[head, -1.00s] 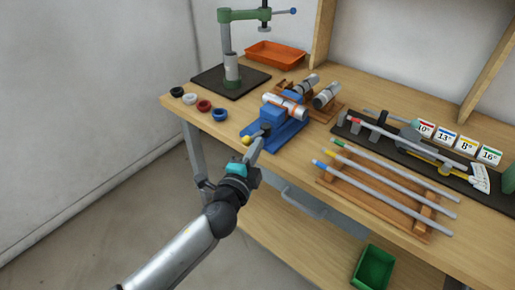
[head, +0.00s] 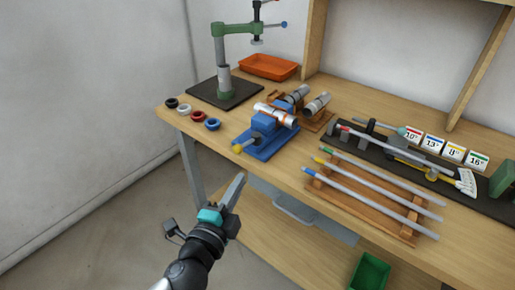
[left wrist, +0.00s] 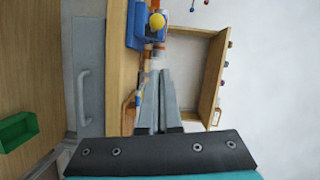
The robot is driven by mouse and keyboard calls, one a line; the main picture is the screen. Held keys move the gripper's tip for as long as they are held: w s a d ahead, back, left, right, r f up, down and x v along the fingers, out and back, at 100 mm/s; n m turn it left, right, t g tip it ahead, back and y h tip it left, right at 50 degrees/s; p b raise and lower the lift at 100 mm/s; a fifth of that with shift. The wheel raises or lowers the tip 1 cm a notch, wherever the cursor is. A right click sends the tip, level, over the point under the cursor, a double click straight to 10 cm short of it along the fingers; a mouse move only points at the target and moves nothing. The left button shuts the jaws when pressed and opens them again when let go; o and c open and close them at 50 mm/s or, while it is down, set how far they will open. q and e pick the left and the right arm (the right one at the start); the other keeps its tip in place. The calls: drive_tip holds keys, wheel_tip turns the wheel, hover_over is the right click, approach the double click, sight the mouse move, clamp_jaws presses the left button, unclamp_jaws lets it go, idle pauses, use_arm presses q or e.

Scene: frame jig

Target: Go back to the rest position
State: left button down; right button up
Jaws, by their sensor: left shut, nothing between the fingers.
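My left gripper (head: 236,190) is shut and empty in the head view. It is in front of the bench's front edge, below and apart from the blue vise (head: 270,133). The vise has a yellow knob (head: 237,149) and carries a silver cylinder (head: 276,114). In the left wrist view the shut fingers (left wrist: 160,85) point toward the bench, with the yellow knob (left wrist: 157,21) beyond them. My right gripper is not in view.
The wooden bench (head: 290,166) has a front drawer handle (head: 293,211). A wooden rack (head: 408,238) holds several rods near the front edge. A green press (head: 222,66), an orange tray (head: 268,67) and several small rings stand at the left. A green bin (head: 370,273) is below.

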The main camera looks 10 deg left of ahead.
use_arm(q)
drive_tip(key=s+a+f+n+g+y, duration=0.1)
drive_tip(key=s+a+f+n+g, duration=0.15)
drive_tip(key=f, duration=0.75)
drive_tip(key=s+a+f+n+g, duration=0.1)
drive_tip(key=s+f+n+g, duration=0.2)
drive_tip(key=f, duration=0.8)
drive_tip(key=s+a+f+n+g+y, duration=0.1)
drive_tip(key=s+a+f+n+g, duration=0.3)
drive_tip(key=f, duration=0.6)
drive_tip(key=s+f+n+g, duration=0.1)
drive_tip(key=s+f+g, duration=0.1)
drive_tip(key=s+f, duration=0.3)
drive_tip(key=s+d+f+n+g, duration=0.1)
drive_tip(key=s+f, duration=0.4)
drive_tip(key=s, duration=0.8)
drive_tip(key=s+d+f+n+g, duration=0.1)
drive_tip(key=s+f+n+g, duration=0.2)
drive_tip(key=s+f, duration=0.3)
drive_tip(key=s+g, duration=0.1)
drive_tip(key=s, duration=0.3)
